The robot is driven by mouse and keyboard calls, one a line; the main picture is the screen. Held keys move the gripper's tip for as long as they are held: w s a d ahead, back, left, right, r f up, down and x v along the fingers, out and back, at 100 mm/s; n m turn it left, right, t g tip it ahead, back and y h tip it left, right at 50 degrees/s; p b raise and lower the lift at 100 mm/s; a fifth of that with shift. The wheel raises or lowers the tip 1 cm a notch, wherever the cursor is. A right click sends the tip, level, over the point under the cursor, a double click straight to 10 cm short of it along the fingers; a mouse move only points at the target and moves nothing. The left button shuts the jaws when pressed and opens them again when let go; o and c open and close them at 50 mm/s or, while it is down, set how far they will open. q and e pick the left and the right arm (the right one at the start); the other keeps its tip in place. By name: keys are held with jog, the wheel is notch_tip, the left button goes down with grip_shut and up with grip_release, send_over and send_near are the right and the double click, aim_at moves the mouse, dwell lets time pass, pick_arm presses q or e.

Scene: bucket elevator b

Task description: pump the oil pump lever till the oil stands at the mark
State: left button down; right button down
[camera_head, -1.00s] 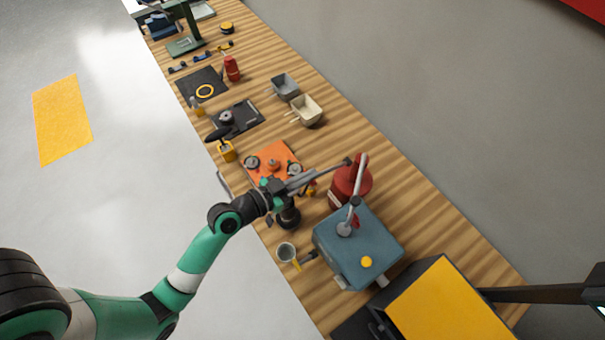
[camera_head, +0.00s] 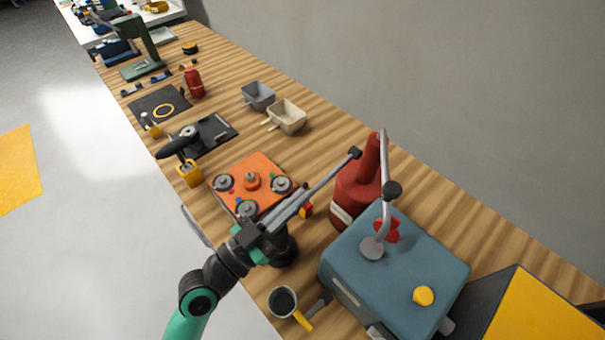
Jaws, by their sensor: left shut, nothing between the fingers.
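The blue-grey box (camera_head: 395,272) with a yellow cap (camera_head: 423,296) stands on the bench at the lower right. A grey bent lever (camera_head: 384,165) rises from a round base on its top, with a black knob (camera_head: 392,191) partway up and a red piece beside it. A pale strip (camera_head: 345,291) shows on the box's left face; no oil level or mark can be read. My left gripper (camera_head: 355,153) is shut and empty. Its long fingers reach up and right, with their tips close left of the lever in the picture; contact cannot be told. My right gripper is not in view.
A red canister (camera_head: 355,193) stands behind the box, close to my fingertips. An orange plate (camera_head: 251,182) with round grey parts lies left of my fingers. A cup (camera_head: 283,301) stands at the near edge. Two bins (camera_head: 286,117) and dark mats lie farther back.

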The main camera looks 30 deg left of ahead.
pick_arm(q)
jog(key=shift+f, duration=0.4)
jog(key=r+p, duration=0.1)
jog(key=r, duration=0.1)
jog(key=w+r+p, duration=0.1)
jog(key=p, duration=0.1)
jog(key=shift+d+r, duration=0.2)
jog(key=shift+r, duration=0.15)
jog(key=shift+s+a+f, duration=0.1)
jog(key=shift+s, duration=0.05)
jog(key=f+b+v, duration=0.1)
jog(key=b+v, duration=0.3)
jog(key=v, duration=0.5)
dwell(1.2)
